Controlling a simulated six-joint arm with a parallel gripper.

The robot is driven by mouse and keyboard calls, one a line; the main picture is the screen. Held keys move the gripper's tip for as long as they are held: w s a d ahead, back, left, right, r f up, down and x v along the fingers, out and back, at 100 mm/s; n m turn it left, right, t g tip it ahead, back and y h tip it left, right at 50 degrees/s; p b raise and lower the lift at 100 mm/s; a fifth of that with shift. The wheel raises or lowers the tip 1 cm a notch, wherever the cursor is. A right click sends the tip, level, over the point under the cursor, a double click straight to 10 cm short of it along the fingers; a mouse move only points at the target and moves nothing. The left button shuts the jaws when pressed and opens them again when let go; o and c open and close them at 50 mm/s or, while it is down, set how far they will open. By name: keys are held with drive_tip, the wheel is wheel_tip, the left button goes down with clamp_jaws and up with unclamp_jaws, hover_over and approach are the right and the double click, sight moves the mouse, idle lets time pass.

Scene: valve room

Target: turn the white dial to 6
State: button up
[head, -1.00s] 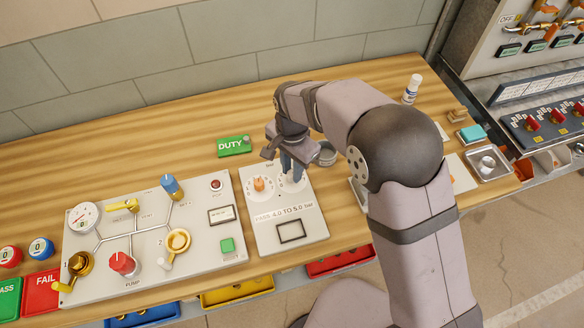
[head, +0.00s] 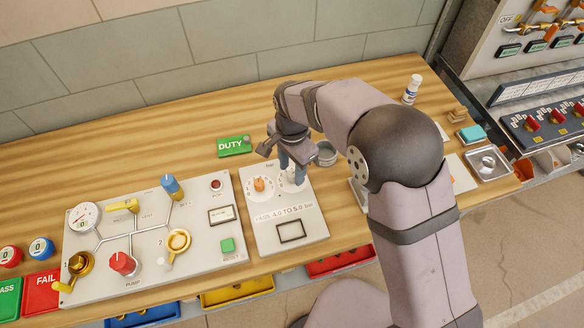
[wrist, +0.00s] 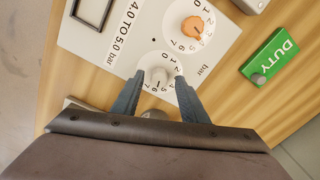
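The white dial (wrist: 158,75) is a small round knob on a numbered white scale, on the pale panel (wrist: 90,50). In the wrist view the two blue-grey fingers of my gripper (wrist: 160,80) stand on either side of the knob, with a visible gap at each side. The gripper is open and holds nothing. A small dark mark shows near the 6 and 7 side of the scale, but I cannot read the setting for sure. In the head view my gripper (head: 291,170) stands over the white dial and hides most of it.
An orange dial (head: 259,184) with its own numbered scale sits close beside the white one. A green DUTY block (head: 234,146) lies behind the panel, and a round grey tin (head: 326,154) stands close to my gripper. A larger valve panel (head: 145,260) lies to the left.

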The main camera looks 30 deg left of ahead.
sight(292, 174)
drive_tip(key=shift+r+b, duration=1.1)
drive_tip(key=shift+r, duration=2.55)
drive_tip(key=w+d+r+n+p, duration=0.1)
drive_tip(key=w+d+r+p, duration=0.15)
drive_tip(key=d, duration=0.65)
drive_tip(key=w+d+r+n+p, duration=0.1)
drive_tip(key=d+r+p, duration=0.2)
drive_tip(key=d, duration=0.7)
drive_tip(key=s+d+r+n+p, duration=0.1)
drive_tip(key=s+d+p, duration=0.2)
drive_tip(key=d, duration=0.6)
drive_tip(key=s+d+r+n+p, duration=0.1)
drive_tip(key=s+d+p, duration=0.2)
drive_tip(key=s+d, duration=0.5)
drive_tip(key=shift+s+d+r+n, duration=0.15)
drive_tip(key=shift+d+n, duration=0.15)
drive_tip(key=shift+d, duration=0.3)
